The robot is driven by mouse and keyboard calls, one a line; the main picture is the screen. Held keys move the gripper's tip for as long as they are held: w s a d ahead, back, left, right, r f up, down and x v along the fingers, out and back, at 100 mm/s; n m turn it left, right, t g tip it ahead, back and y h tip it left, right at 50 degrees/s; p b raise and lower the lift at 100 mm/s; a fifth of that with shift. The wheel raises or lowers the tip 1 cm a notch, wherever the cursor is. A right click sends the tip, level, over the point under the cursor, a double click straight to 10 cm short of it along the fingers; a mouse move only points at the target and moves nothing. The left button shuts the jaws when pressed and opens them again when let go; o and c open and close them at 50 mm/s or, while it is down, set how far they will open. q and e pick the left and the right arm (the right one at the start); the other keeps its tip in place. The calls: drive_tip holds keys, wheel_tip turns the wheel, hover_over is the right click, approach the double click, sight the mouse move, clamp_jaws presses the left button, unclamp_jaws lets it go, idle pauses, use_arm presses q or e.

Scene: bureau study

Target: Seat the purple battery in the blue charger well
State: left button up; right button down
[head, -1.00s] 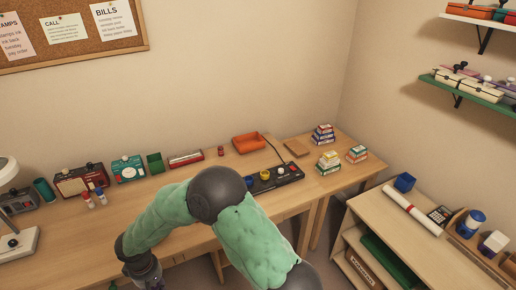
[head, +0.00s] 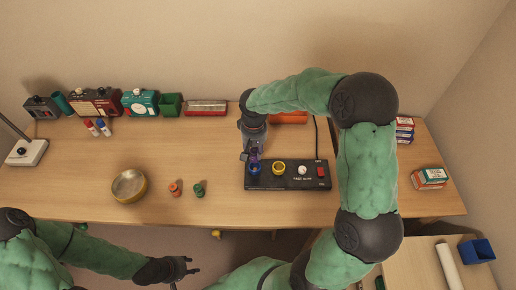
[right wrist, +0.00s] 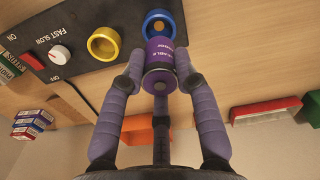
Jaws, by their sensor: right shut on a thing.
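The black charger (head: 287,184) lies on the desk, with a blue well (head: 254,171) at its left end and a yellow well (head: 278,168) beside it. My right gripper (head: 252,154) is shut on the purple battery (right wrist: 160,52), over the blue well. In the right wrist view the battery's far end overlaps the near rim of the blue well (right wrist: 163,18), and part of the opening shows past it. I cannot tell whether the battery's end touches the rim or is above it. My left gripper (head: 190,266) is empty, fingers apart, in front of the desk's front edge.
A brass bowl (head: 129,186), an orange battery (head: 175,189) and a green battery (head: 198,189) stand left of the charger. An orange tray (head: 289,118) is behind it. The charger also has a white knob (head: 302,170) and red switch (head: 320,171).

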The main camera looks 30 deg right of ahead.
sight(255, 160)
drive_tip(key=shift+d, duration=0.2)
drive_tip(key=shift+a+f+b, duration=0.25)
drive_tip(key=shift+f+b, duration=0.15)
drive_tip(key=shift+f, duration=0.05)
wheel_tip(255, 160, down, 5)
drive_tip(key=b, duration=0.3)
drive_tip(key=shift+d+r, duration=0.1)
drive_tip(key=shift+r, duration=0.05)
idle(0.8)
drive_tip(key=shift+f+b, duration=0.5)
drive_tip(key=shift+f, duration=0.1)
idle(0.4)
drive_tip(key=c, duration=1.2)
unclamp_jaws()
drive_tip(key=shift+r, duration=0.1)
